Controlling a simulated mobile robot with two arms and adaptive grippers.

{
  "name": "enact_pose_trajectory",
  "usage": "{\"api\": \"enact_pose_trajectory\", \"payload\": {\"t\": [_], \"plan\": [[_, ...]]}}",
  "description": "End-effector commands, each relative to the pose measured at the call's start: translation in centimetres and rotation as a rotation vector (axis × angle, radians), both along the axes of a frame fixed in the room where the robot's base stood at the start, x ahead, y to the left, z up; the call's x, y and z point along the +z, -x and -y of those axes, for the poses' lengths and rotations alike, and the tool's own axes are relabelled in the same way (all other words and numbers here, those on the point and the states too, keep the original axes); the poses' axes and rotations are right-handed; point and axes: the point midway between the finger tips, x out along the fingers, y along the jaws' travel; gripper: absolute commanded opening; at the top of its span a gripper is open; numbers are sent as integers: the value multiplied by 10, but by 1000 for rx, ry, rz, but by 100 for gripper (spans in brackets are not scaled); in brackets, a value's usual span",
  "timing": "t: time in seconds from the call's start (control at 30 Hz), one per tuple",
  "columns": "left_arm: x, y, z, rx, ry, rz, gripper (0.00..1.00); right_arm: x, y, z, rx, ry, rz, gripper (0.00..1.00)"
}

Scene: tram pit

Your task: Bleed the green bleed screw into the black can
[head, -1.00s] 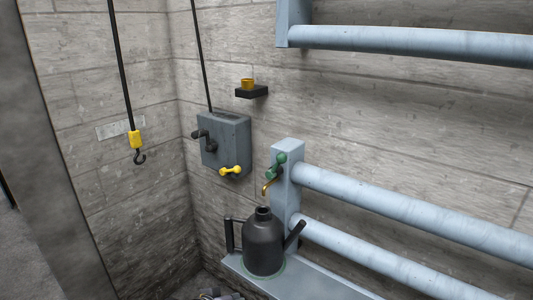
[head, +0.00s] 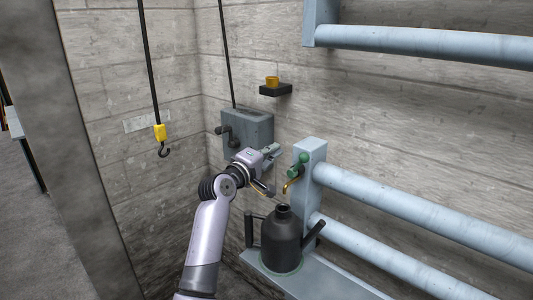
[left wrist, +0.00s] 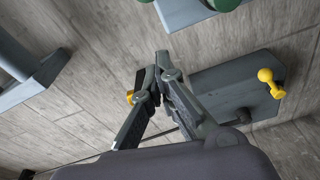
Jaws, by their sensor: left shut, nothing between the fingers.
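The green bleed screw (head: 300,164) sits on the upright pale-blue pipe end, with a brass spout (head: 290,186) below it. The black can (head: 281,242) stands upright under the spout, its open neck just below the spout's tip. My left gripper (head: 274,151) is shut and empty, left of the bleed screw and apart from it, in front of the grey wall box. In the left wrist view its fingertips (left wrist: 162,62) are together. A green part (left wrist: 225,3), probably of the bleed screw, is cut off at that view's top edge. My right gripper is not in view.
The grey wall box (head: 258,125) is partly hidden by my left gripper; its yellow handle (left wrist: 268,82) shows in the left wrist view. A yellow cup (head: 272,82) stands on a small black shelf. A hook (head: 162,145) hangs left. Pale-blue pipes (head: 430,215) run right.

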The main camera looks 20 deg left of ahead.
Motion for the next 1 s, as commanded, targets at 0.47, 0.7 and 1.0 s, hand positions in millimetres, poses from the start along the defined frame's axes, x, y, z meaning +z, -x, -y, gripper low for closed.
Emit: {"api": "enact_pose_trajectory", "payload": {"t": [0.47, 0.7, 1.0], "plan": [[-2, -27, 33, -2, 1, -2, 0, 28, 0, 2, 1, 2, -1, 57], [-7, -21, 42, 0, -1, -2, 0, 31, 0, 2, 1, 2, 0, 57], [-7, -21, 42, 0, -2, -2, 0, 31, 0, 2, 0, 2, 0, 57]]}}
